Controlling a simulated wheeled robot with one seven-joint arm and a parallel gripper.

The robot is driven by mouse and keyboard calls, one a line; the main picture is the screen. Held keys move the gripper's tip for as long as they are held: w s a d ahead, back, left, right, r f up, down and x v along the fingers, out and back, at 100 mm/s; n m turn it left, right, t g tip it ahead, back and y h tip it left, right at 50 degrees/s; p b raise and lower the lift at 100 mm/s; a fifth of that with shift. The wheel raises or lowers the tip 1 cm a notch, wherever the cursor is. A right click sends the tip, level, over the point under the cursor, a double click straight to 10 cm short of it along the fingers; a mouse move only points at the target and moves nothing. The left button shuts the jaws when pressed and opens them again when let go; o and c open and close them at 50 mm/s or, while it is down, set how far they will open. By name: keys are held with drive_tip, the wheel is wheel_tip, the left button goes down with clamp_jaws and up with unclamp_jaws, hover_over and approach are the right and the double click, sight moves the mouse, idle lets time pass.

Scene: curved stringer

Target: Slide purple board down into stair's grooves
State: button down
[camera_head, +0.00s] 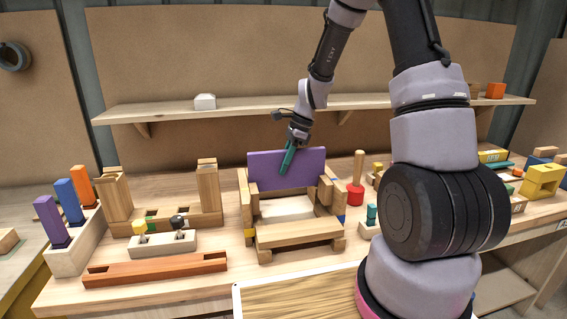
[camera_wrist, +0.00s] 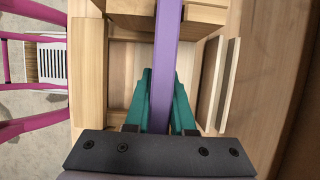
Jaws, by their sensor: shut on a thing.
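The purple board (camera_head: 268,167) stands upright at the back of the wooden stair (camera_head: 292,233) in the head view, between its two side walls. In the wrist view the purple board (camera_wrist: 166,62) shows edge-on as a narrow strip, with the wooden stair (camera_wrist: 88,70) around it. My gripper (camera_head: 287,163) comes from above and is shut on the board; its teal fingers (camera_wrist: 160,108) lie on both sides of it. Whether the board's ends sit in the grooves cannot be told.
A red-brown grooved bar (camera_head: 155,270) and a pale block with knobs (camera_head: 160,243) lie left of the stair. A red peg piece (camera_head: 356,180) stands close on its right. A wooden shelf (camera_head: 240,109) runs behind, above the bench.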

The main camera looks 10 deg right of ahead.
sight(297, 161)
drive_tip(key=shift+f, duration=4.7)
drive_tip(key=c, duration=0.7)
unclamp_jaws()
drive_tip(key=v, duration=1)
drive_tip(key=shift+d+r, duration=0.15)
drive_tip(key=shift+r, duration=0.2)
